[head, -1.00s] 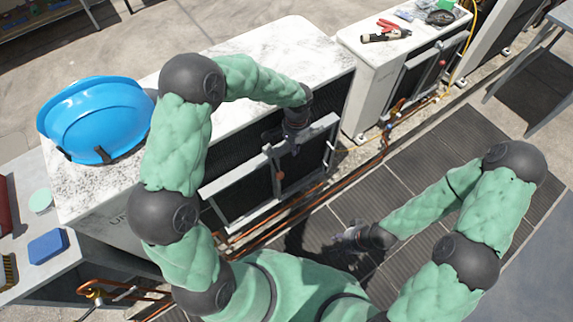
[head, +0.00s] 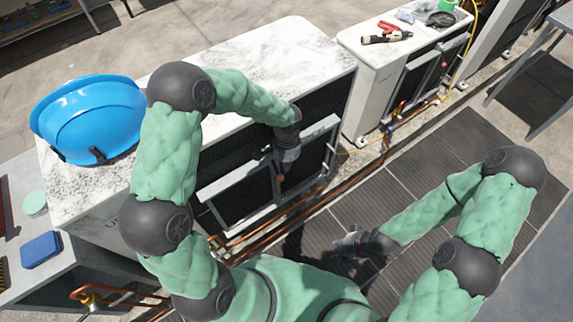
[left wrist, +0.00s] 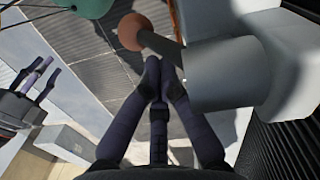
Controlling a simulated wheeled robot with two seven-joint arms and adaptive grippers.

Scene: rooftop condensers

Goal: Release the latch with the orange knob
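The orange knob (left wrist: 132,32) sits on the end of a grey latch lever (left wrist: 163,47), which runs from a thick grey barrel (left wrist: 225,76). In the head view the knob (head: 279,178) shows small on the front frame of the near white condenser (head: 255,62). My left gripper (left wrist: 158,68) has its fingertips drawn together beside the lever, just below the knob in the wrist view. Nothing is visibly held, and contact cannot be told. In the head view my left gripper (head: 286,160) is just above the knob. My right gripper (head: 350,242) hangs over the grating; its fingers (left wrist: 38,78) look spread and empty.
A blue hard hat (head: 88,115) rests on the condenser top. Copper pipes (head: 285,215) run along its foot. A second white unit (head: 400,65) with tools on top stands to the right. Grey floor grating (head: 430,165) lies clear before them.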

